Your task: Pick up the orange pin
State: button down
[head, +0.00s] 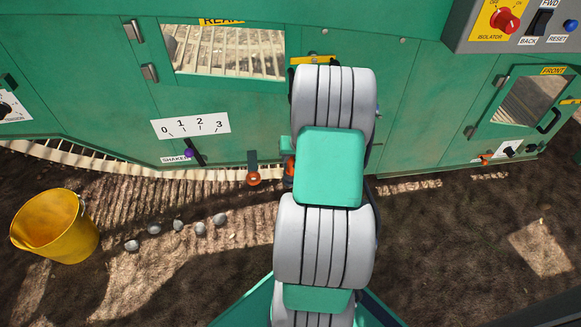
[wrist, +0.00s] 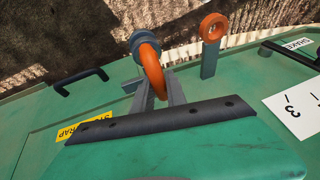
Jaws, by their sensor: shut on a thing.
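In the head view my arm covers most of the gripper, and only a sliver of the orange pin (head: 290,168) shows at the arm's left edge, close to the green machine's lower side. Whether the pin is seated in a hole or free of it cannot be told.
A second orange ring (head: 253,179) on a grey bracket is left of my gripper; it also shows in the wrist view (wrist: 213,27). A purple-knobbed shaker lever (head: 190,154) is farther left.

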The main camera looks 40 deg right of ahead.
dwell(0.3)
notch_tip(320, 180, up, 10)
jog(key=p, duration=0.4)
